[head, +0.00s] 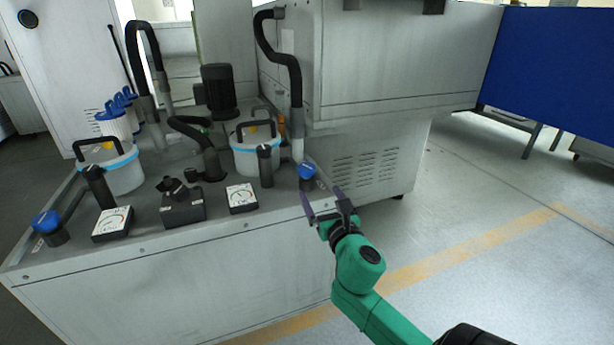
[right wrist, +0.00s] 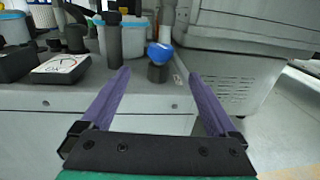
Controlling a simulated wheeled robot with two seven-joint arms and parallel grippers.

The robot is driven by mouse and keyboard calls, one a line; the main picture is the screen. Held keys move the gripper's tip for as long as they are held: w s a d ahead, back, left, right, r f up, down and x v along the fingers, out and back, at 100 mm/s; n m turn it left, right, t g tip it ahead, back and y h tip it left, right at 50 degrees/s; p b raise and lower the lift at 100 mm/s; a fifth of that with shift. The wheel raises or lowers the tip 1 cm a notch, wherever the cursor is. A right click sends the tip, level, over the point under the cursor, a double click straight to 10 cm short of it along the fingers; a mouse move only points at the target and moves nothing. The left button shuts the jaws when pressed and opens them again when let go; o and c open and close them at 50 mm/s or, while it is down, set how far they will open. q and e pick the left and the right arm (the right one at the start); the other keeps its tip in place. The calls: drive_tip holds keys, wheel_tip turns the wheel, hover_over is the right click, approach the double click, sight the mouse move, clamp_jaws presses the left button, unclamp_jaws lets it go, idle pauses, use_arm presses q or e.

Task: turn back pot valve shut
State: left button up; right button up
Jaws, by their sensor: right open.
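A blue-handled valve (head: 306,171) on a dark body stands at the right end of the bench top, beside the right-hand white pot (head: 246,158). It also shows in the right wrist view (right wrist: 160,53), centred just beyond the fingertips. A second blue-handled valve (head: 46,221) stands at the front left corner, near the left white pot (head: 124,174). My right gripper (head: 322,193) is open and empty, just in front of the right-hand valve and apart from it. Its purple fingers (right wrist: 158,74) point toward that valve. My left gripper is out of view.
A dark upright cylinder (head: 265,166) and a white-faced gauge (head: 242,198) stand left of the right-hand valve. A grey hose end (head: 297,135) rises behind it. The grey cabinet (head: 375,160) is to the right. The floor in front is clear.

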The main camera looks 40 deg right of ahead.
sight(306, 174)
drive_tip(key=b+x, duration=0.2)
drive_tip(key=x, duration=1.1)
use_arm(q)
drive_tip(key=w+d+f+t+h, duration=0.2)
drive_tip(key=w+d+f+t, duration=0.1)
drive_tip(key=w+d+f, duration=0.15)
use_arm(e)
drive_tip(key=shift+w+d, duration=0.15)
drive_tip(key=shift+w, duration=0.05)
drive_tip(key=c, duration=1.4)
drive_tip(key=shift+m+g+h, duration=0.6)
drive_tip(key=shift+m+h, duration=0.2)
drive_tip(key=shift+h, duration=0.3)
drive_tip(key=m+g+h+p, duration=0.1)
drive_tip(key=m+g+h, duration=0.1)
drive_tip(key=m+h, duration=0.1)
drive_tip(key=shift+g+h, duration=0.4)
drive_tip(key=o, duration=1.4)
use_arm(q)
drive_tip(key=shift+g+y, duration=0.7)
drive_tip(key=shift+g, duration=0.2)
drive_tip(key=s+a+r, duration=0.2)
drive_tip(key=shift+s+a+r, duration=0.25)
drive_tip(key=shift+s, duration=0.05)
use_arm(e)
drive_tip(key=shift+s, duration=0.1)
